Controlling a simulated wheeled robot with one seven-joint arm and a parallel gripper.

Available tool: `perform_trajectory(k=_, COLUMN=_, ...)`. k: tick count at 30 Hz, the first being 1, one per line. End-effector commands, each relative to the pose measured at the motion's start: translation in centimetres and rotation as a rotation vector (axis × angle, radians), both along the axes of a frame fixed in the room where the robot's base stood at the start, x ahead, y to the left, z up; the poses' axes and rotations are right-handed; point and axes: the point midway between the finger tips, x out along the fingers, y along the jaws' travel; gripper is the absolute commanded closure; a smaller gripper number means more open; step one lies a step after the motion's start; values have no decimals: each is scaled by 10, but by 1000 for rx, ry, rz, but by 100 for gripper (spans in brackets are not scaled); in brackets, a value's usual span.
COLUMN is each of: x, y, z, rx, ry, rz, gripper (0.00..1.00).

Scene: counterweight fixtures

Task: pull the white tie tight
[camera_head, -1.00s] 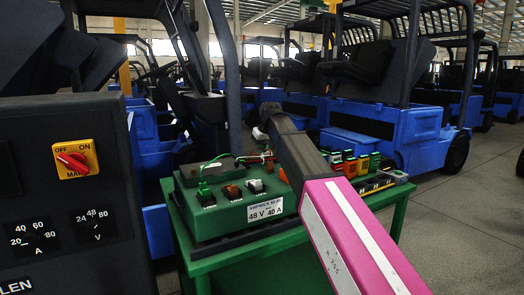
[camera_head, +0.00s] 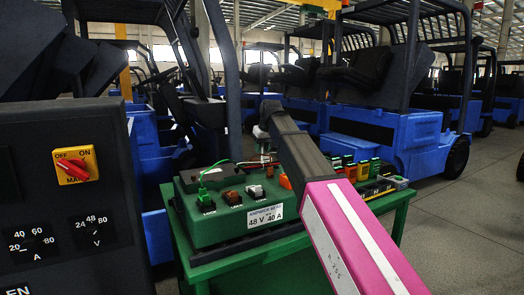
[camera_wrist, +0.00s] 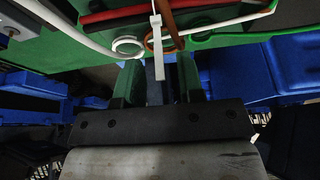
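The white tie (camera_wrist: 156,50) shows in the wrist view as a narrow strap with its tail pointing down toward my gripper. It lies across a bundle of red, black, brown and white cables (camera_wrist: 110,14). My gripper (camera_wrist: 158,66) is open, its two green fingers apart on either side of the tie's tail. The tail shows in the gap, and I cannot tell whether either finger touches it. A white ring-shaped loop (camera_wrist: 127,46) and a brown loop (camera_wrist: 151,41) are beside the tie. In the head view my arm hides the gripper and the tie.
A green charger box (camera_head: 235,208) stands on a green table (camera_head: 400,205), with small coloured blocks (camera_head: 350,168) to its right. A dark panel with a red switch (camera_head: 73,168) fills the left. Blue forklifts (camera_head: 385,140) stand behind. Open floor lies at right.

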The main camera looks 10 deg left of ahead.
Motion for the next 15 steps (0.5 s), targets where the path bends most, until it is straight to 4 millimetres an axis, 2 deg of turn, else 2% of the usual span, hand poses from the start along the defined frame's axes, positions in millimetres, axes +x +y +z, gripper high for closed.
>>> perform_trajectory(k=9, x=-17, y=-13, z=52, rx=1, ry=-2, rz=0, gripper=65)
perform_trajectory(k=15, x=-25, y=-19, z=77, rx=1, ry=-1, rz=0, gripper=65)
